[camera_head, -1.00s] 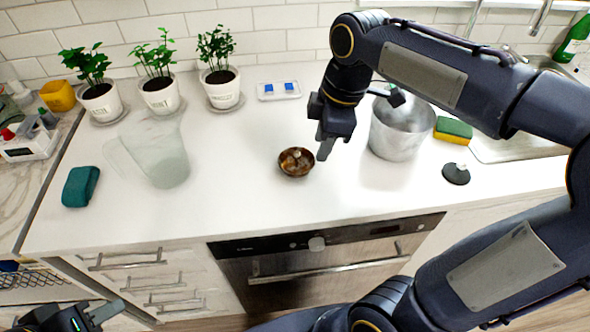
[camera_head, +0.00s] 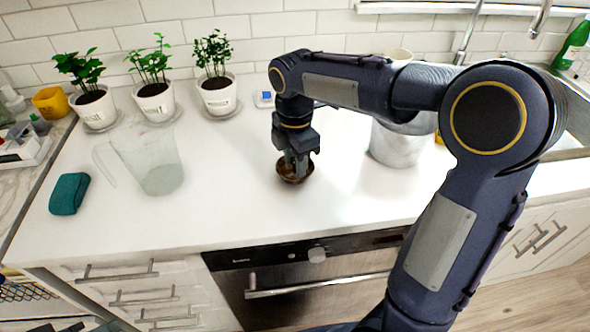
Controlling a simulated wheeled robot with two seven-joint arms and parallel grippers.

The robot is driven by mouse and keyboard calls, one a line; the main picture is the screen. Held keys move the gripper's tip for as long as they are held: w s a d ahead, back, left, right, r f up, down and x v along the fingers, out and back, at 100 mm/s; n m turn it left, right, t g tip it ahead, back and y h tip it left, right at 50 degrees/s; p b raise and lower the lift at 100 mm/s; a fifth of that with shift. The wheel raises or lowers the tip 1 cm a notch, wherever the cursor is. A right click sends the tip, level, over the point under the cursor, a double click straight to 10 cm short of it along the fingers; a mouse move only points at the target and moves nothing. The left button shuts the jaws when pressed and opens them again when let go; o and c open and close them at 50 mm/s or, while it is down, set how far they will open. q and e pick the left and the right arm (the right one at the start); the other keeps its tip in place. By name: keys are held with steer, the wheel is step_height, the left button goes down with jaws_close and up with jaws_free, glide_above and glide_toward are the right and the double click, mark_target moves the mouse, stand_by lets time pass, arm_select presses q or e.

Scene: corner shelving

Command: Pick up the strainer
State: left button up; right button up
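A small round brown bowl-like thing (camera_head: 293,181) sits on the white counter, left of the metal pot. A small light shape showed inside it earlier; I cannot tell whether this is the strainer. My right gripper (camera_head: 296,169) points down over it, its fingertips at or inside the rim. The fingers hide most of the inside, and I cannot tell whether they are open or closed on anything. A little of my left gripper (camera_head: 62,327) shows at the bottom left edge, cut off by the frame.
A clear pitcher (camera_head: 150,162) and a teal sponge (camera_head: 69,193) stand to the left. Potted plants (camera_head: 217,95) line the back wall. A metal pot (camera_head: 396,147) is close on the right, partly behind my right arm. The counter front is clear.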

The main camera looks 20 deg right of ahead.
jaws_close()
stand_by(0.3)
